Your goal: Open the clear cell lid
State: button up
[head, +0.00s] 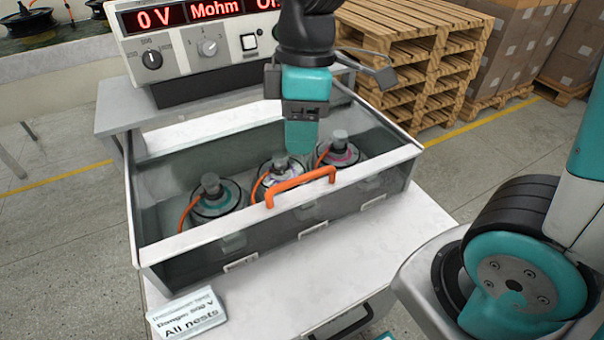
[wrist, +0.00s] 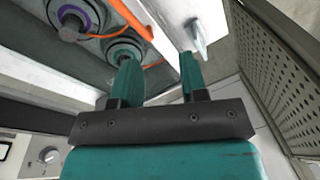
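The clear lid (head: 237,147) with its white frame lies down over the test cell in the head view. Its orange handle (head: 300,187) is on the front rail; an orange bar that looks like it shows in the wrist view (wrist: 131,18). Three hub motors sit in the cell below, the middle one (head: 282,176) near my gripper in the picture. My gripper (head: 300,148) points down over the lid, behind the handle and apart from it. In the wrist view my gripper (wrist: 158,62) has its teal fingers apart with nothing between them.
The tester (head: 200,45) with red displays stands behind the cell. A warning card (head: 188,313) lies at the front left of the white bench (head: 290,290). Pallets (head: 425,60) and boxes (head: 505,50) stand at the back right. The air above the handle looks free.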

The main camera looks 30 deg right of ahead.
jog(key=shift+s+a+f+m+y+b, duration=0.2)
jog(key=shift+s+f+m+b, duration=0.2)
jog(key=shift+s+f+b, duration=0.15)
jog(key=shift+s+a+f+m+y+b, duration=0.15)
jog(key=shift+s+f+m+b, duration=0.25)
jog(key=shift+s+f, duration=0.2)
jog(key=s+a+r+m+t+y+p, duration=0.1)
jog(key=s+r+m+p, duration=0.1)
jog(key=s+r+p, duration=0.1)
jog(key=shift+s+r+m, duration=0.3)
jog(key=shift+s+r, duration=0.3)
jog(key=shift+s, duration=0.2)
jog(key=s+m, duration=0.1)
jog(key=s+a+r+m+y+p, duration=0.1)
jog(key=shift+s+r, duration=0.1)
jog(key=shift+s, duration=0.25)
jog(key=c, duration=0.5)
jog(key=shift+s, duration=0.15)
grip_shut()
jog(key=shift+a, duration=0.1)
